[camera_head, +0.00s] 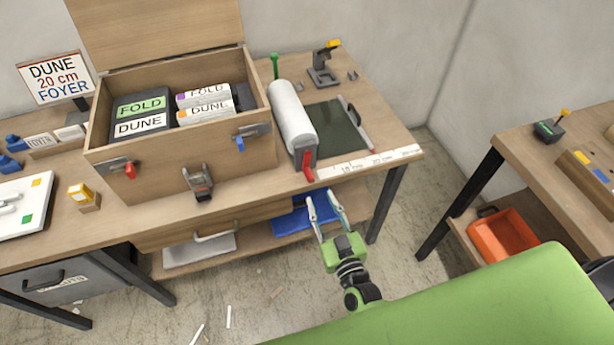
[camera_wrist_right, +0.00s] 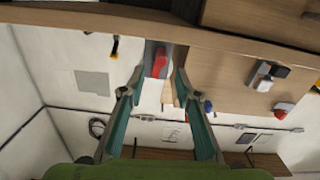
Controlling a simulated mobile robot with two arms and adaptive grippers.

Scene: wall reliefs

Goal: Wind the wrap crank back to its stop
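The wrap crank (camera_head: 308,165) is a red handle on the grey end bracket of a white wrap roll (camera_head: 292,112), at the front edge of the workbench. My right gripper (camera_head: 323,197) is open and empty. It is in front of the bench edge, a little nearer to me than the crank, and apart from it. In the right wrist view the red crank (camera_wrist_right: 159,62) shows between and beyond the two open fingertips (camera_wrist_right: 157,86). My left gripper is in neither view. The crank's stop cannot be made out.
An open wooden box (camera_head: 190,160) with labelled packs stands left of the roll. A dark cutting mat (camera_head: 337,130) lies right of it. A label strip (camera_head: 370,163) runs along the front edge. A second bench (camera_head: 560,160) with an orange bin (camera_head: 502,237) stands at right.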

